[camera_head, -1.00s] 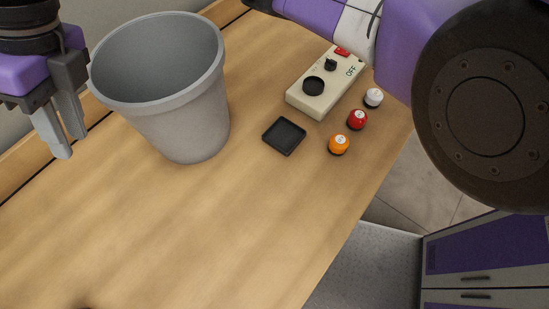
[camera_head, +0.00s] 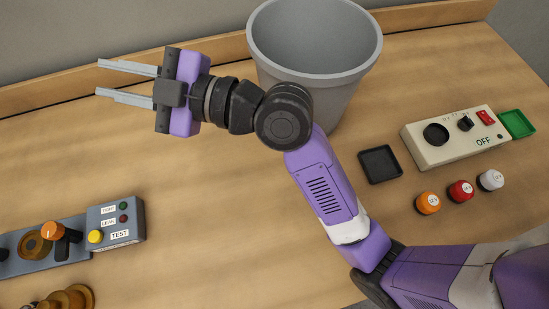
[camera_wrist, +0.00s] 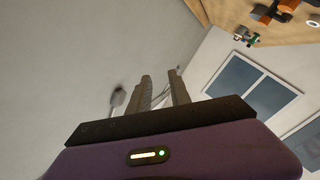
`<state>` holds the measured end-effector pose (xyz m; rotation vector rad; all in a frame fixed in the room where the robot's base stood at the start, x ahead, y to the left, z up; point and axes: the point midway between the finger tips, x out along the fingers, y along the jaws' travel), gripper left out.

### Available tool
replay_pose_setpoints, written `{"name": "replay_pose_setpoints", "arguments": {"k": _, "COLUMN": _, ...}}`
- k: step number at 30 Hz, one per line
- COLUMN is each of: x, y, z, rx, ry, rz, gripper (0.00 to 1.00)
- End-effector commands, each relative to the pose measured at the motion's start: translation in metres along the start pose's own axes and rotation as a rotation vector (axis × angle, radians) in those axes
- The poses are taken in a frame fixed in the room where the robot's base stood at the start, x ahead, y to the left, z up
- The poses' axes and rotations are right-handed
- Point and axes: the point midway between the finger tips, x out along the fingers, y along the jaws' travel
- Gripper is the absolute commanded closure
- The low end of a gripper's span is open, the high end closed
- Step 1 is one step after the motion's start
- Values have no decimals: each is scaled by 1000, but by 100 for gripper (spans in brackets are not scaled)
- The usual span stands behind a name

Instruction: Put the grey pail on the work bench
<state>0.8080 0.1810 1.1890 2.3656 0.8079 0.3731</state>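The grey pail (camera_head: 315,50) stands upright on the wooden work bench (camera_head: 215,215) near its back edge, in the upper middle of the head view. Its inside looks empty where it shows, and part of its lower left side is hidden by my arm. My gripper (camera_head: 112,82) is to the left of the pail, over the back of the bench, pointing left and away from the pail. Its two fingers are apart with nothing between them. In the wrist view my gripper (camera_wrist: 160,88) shows its fingers apart against a grey wall.
A black tray (camera_head: 380,165), a beige OFF box (camera_head: 455,138), a green tray (camera_head: 518,124) and orange (camera_head: 428,203), red (camera_head: 460,191) and white (camera_head: 491,180) knobs lie right. A grey TEST panel (camera_head: 115,222) stands lower left. The bench's middle is bare.

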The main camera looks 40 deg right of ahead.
Motion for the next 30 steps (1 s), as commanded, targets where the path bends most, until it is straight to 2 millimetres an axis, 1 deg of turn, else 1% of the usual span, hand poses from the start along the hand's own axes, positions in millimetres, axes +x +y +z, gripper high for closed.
{"name": "replay_pose_setpoints", "arguments": {"k": 1, "x": -9, "y": -10, "z": 11, "rx": 90, "ry": -29, "rz": 43, "gripper": 76}}
{"name": "replay_pose_setpoints", "arguments": {"k": 3, "x": -23, "y": -19, "z": 28, "rx": 201, "ry": -71, "rz": 109, "gripper": 76}}
{"name": "replay_pose_setpoints", "arguments": {"k": 5, "x": -37, "y": -28, "z": 42, "rx": 287, "ry": -108, "rz": 163, "gripper": 76}}
{"name": "replay_pose_setpoints", "arguments": {"k": 8, "x": -66, "y": -46, "z": 65, "rx": 416, "ry": -174, "rz": 250, "gripper": 76}}
{"name": "replay_pose_setpoints", "arguments": {"k": 11, "x": -100, "y": -66, "z": 86, "rx": 522, "ry": -240, "rz": 330, "gripper": 76}}
{"name": "replay_pose_setpoints", "arguments": {"k": 12, "x": -115, "y": -74, "z": 93, "rx": 558, "ry": -268, "rz": 361, "gripper": 76}}
{"name": "replay_pose_setpoints", "arguments": {"k": 14, "x": -139, "y": -87, "z": 102, "rx": 605, "ry": -308, "rz": 404, "gripper": 76}}
{"name": "replay_pose_setpoints", "arguments": {"k": 16, "x": -168, "y": -101, "z": 111, "rx": 651, "ry": -351, "rz": 450, "gripper": 76}}
{"name": "replay_pose_setpoints", "arguments": {"k": 19, "x": -211, "y": -120, "z": 118, "rx": 695, "ry": -410, "rz": 505, "gripper": 76}}
{"name": "replay_pose_setpoints", "arguments": {"k": 20, "x": -224, "y": -126, "z": 119, "rx": 705, "ry": -425, "rz": 519, "gripper": 76}}
{"name": "replay_pose_setpoints", "arguments": {"k": 21, "x": -242, "y": -132, "z": 119, "rx": 715, "ry": -445, "rz": 536, "gripper": 76}}
{"name": "replay_pose_setpoints", "arguments": {"k": 23, "x": -268, "y": -140, "z": 118, "rx": 725, "ry": -473, "rz": 556, "gripper": 76}}
{"name": "replay_pose_setpoints", "arguments": {"k": 24, "x": -286, "y": -145, "z": 116, "rx": 728, "ry": -490, "rz": 565, "gripper": 76}}
{"name": "replay_pose_setpoints", "arguments": {"k": 27, "x": -325, "y": -153, "z": 108, "rx": 728, "ry": -520, "rz": 577, "gripper": 76}}
{"name": "replay_pose_setpoints", "arguments": {"k": 30, "x": -355, "y": -158, "z": 98, "rx": 722, "ry": -537, "rz": 572, "gripper": 76}}
